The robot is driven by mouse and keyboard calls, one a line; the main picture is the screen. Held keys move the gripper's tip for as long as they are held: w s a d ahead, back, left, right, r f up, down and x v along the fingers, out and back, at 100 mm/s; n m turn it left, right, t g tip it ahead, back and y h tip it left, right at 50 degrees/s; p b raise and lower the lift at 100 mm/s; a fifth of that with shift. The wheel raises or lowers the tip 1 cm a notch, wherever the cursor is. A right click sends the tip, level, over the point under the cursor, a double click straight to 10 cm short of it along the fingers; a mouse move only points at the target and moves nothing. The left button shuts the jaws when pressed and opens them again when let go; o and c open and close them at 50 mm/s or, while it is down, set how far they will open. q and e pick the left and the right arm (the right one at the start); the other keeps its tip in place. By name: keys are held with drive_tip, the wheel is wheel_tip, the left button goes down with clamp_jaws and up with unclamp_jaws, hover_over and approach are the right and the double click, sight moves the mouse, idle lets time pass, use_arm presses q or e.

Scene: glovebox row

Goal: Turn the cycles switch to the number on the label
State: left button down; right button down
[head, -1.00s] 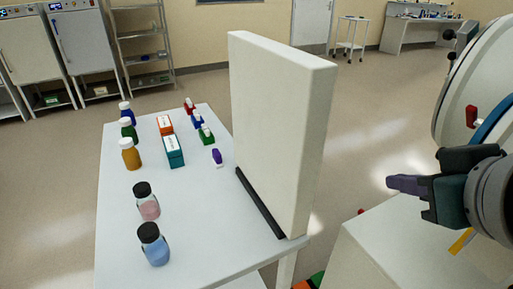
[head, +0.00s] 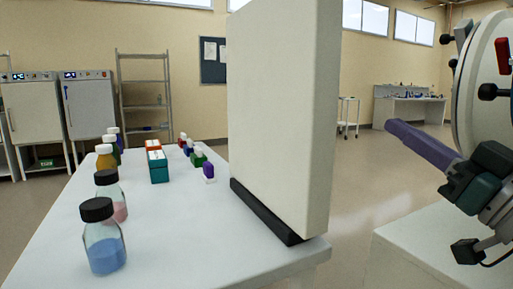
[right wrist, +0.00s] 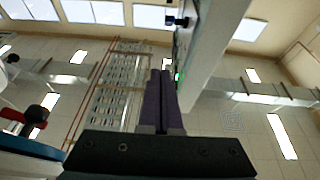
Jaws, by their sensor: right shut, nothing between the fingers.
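A tall white upright panel (head: 280,120) stands in a black base on the table, its broad blank face and edge towards me in the head view. In the right wrist view a pale panel (right wrist: 217,45) rises close beyond the fingers, with a small green light (right wrist: 180,76) and a dark knob-like part (right wrist: 177,20) on its edge-on face. I cannot tell whether that part is the cycles switch, and no label can be read. My right gripper (head: 391,125) is shut and empty, its purple fingers pointing up and left, right of the white panel. My left gripper is out of view.
A round white door (head: 490,85) with red and black handles stands close right of my right gripper. Bottles (head: 104,245) and small boxes (head: 157,168) stand on the table (head: 170,235) left of the panel. A white surface (head: 440,245) lies below the gripper.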

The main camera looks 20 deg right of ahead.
drive_tip(key=w+a+b, duration=0.1)
drive_tip(key=w+b, duration=0.1)
drive_tip(key=w, duration=0.9)
drive_tip(key=shift+w+a, duration=0.15)
drive_tip(key=shift+w, duration=0.15)
